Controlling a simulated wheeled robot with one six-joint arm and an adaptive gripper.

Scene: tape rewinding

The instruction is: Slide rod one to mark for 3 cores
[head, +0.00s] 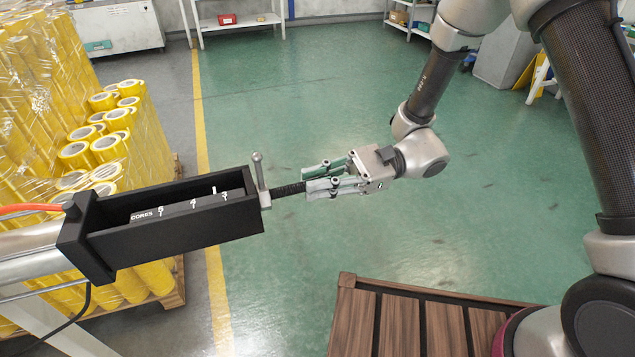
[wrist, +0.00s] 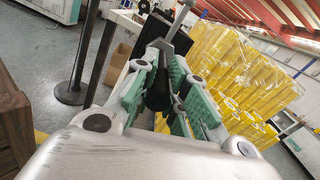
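A black open box (head: 180,236) carries a scale (head: 180,209) reading CORES, 5, 4 and 3 from left to right. A short white line (head: 214,190) stands just above the scale, between 4 and 3 and closer to 3. The black, ridged rod (head: 289,189) sticks out of the box's right end. My gripper (head: 312,180) comes from the right, its fingers either side of the rod's outer part. In the wrist view the rod (wrist: 157,92) lies between the green finger pads, which appear closed on it. The rod's far tip is hidden by the fingers.
A metal lever with a round knob (head: 259,170) stands upright at the box's right end, close to my fingertips. Yellow rolls (head: 108,147) are stacked behind the box. A wooden slatted surface (head: 400,325) is below right. Green floor (head: 300,100) is clear.

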